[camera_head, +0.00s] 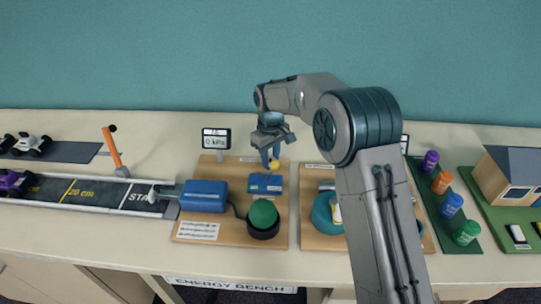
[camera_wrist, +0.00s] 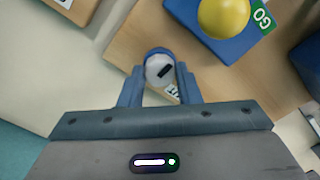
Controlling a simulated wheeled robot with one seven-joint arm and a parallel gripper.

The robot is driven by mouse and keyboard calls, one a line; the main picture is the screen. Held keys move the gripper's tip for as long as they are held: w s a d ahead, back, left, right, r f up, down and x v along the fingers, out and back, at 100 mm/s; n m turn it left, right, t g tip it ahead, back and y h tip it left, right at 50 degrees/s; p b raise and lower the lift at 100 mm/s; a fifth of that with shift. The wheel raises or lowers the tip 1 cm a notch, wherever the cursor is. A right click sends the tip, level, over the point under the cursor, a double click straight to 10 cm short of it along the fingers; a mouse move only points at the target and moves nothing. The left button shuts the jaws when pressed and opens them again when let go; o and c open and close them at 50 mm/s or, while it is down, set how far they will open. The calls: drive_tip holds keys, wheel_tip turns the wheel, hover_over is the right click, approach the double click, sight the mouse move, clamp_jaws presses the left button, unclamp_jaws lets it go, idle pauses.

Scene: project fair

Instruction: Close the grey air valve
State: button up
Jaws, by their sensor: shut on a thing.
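The grey air valve (camera_wrist: 156,70) shows in the wrist view as a small round knob with a pale grey face, a black bar mark and a blue rim. My gripper (camera_wrist: 161,78) has one finger on each side of it and is shut on it. In the head view my gripper (camera_head: 271,155) is low over the back of the left wooden board (camera_head: 233,232). It stands just behind a blue box (camera_head: 265,184) with a yellow ball on top. The valve cannot be made out clearly there.
The blue box with the yellow ball (camera_wrist: 223,14) and a GO label lies close to the valve. A gauge (camera_head: 216,138) reading 0 kPa stands behind the board. A blue block (camera_head: 203,196) and a green dome (camera_head: 263,213) sit in front. My arm hides part of the right board.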

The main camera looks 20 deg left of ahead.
sight(271, 159)
drive_tip(key=o, duration=1)
wheel_tip(271, 159, up, 14)
drive_tip(key=shift+f, duration=0.1)
